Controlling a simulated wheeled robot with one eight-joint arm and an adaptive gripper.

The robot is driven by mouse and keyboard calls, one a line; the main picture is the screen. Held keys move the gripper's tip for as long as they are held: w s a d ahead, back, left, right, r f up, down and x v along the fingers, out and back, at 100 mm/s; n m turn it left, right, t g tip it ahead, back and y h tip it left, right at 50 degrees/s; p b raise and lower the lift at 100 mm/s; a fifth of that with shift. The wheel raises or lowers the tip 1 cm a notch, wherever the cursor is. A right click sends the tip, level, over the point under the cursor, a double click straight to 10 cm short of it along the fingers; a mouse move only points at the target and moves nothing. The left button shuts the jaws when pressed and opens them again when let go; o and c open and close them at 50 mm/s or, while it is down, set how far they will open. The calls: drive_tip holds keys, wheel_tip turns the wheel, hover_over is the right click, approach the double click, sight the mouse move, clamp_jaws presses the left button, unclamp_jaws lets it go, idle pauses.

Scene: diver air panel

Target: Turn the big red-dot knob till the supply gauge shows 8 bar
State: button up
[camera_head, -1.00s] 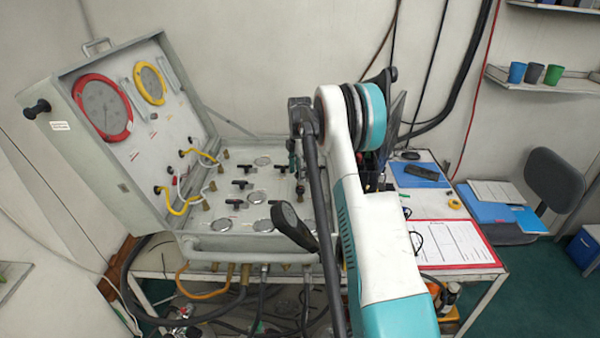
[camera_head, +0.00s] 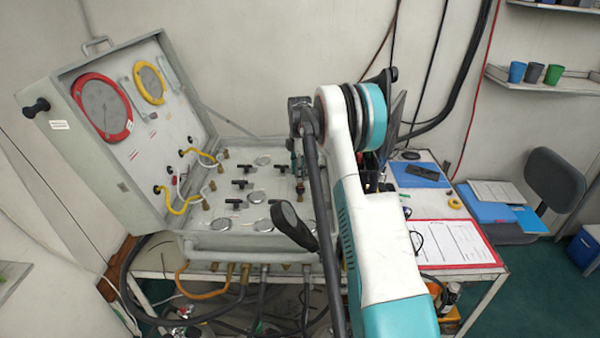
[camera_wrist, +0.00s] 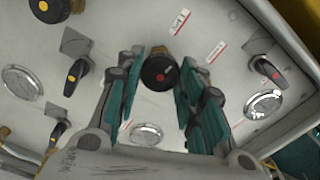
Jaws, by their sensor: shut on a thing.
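The big black knob with a red dot (camera_wrist: 160,73) stands on the pale panel in the wrist view. My gripper (camera_wrist: 159,66) has a teal finger on each side of it and is shut on it. In the head view my gripper (camera_head: 297,160) is over the right part of the panel, and my arm hides much of that area. A large red-rimmed gauge (camera_head: 103,108) and a smaller yellow-rimmed gauge (camera_head: 150,84) sit in the raised lid of the case. Their needles and scales are too small to read, and I cannot tell which one is the supply gauge.
A yellow-dot knob (camera_wrist: 47,8) and small black handles with yellow dots (camera_wrist: 76,76) or a red dot (camera_wrist: 265,71) stand around the held knob. Yellow hoses (camera_head: 180,208) run at the lid's foot. A red-edged clipboard (camera_head: 452,243) lies on the table at right.

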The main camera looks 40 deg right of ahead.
drive_tip(key=m+b, duration=0.1)
drive_tip(key=m, duration=0.3)
drive_tip(key=m+b, duration=0.1)
drive_tip(key=m, duration=0.3)
drive_tip(key=shift+m, duration=0.4)
drive_tip(key=m, duration=0.3)
drive_tip(key=shift+m+b, duration=0.3)
drive_tip(key=m, duration=0.4)
drive_tip(key=shift+m, duration=0.3)
drive_tip(key=m, duration=0.4)
drive_tip(key=shift+m+b, duration=0.3)
drive_tip(key=shift+b, duration=0.05)
drive_tip(key=m, duration=0.4)
drive_tip(key=shift+d, duration=0.1)
drive_tip(key=m, duration=0.5)
drive_tip(key=shift+m, duration=1.8)
